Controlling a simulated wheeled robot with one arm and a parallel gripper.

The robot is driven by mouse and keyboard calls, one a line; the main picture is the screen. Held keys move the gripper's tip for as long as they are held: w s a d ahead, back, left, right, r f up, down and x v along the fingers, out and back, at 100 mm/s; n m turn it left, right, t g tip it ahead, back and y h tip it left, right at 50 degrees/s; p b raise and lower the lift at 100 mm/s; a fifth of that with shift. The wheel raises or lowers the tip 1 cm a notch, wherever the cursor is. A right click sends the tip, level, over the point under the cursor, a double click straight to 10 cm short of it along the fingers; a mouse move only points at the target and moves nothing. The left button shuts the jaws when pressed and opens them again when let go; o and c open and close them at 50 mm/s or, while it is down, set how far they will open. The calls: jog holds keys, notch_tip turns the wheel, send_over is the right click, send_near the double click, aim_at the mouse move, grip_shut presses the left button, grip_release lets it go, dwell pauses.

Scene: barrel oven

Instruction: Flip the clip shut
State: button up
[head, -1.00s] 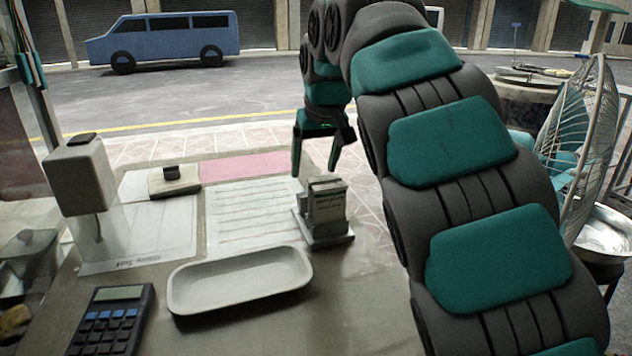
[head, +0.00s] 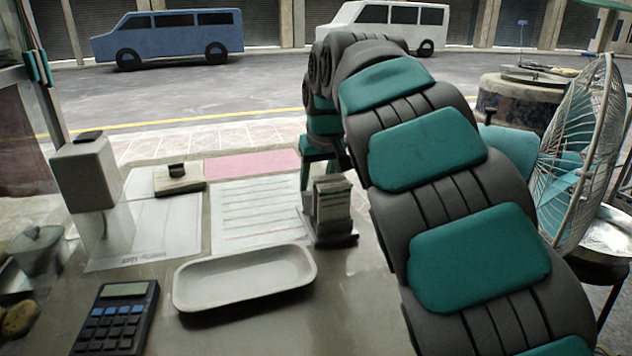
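I cannot clearly make out a clip in this view. A small holder (head: 331,226) with a stack of upright cards or slips (head: 332,197) stands near the right side of the counter. My gripper (head: 321,172) is low, right behind this holder. Its left finger shows just left of the stack; the right finger is mostly hidden behind the stack and my arm. The fingers look spread apart. Whether they touch the holder or the stack is hidden.
A pale tray (head: 243,279) and a calculator (head: 117,318) lie in front. A lined sheet (head: 257,214), a pink sheet (head: 251,164), a stamp pad (head: 179,184) and a box-shaped dispenser (head: 87,172) are further left. A wire fan (head: 580,150) stands right of my arm.

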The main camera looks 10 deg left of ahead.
grip_shut()
jog(key=shift+b, duration=0.3)
jog(key=shift+s+d+f+t+b, duration=0.1)
jog(key=shift+s+f+t+b, duration=0.2)
jog(key=shift+b, duration=0.75)
jog(key=t+y+b, duration=0.1)
jog(key=b, duration=0.1)
jog(key=shift+s+d+r+b, duration=0.1)
jog(key=shift+s+b, duration=0.1)
jog(key=shift+b, duration=0.15)
jog(key=shift+s+d+r+t+y+b, duration=0.15)
jog(key=shift+r+t+y+b, duration=0.25)
jog(key=shift+b, duration=0.45)
jog(key=shift+r, duration=0.1)
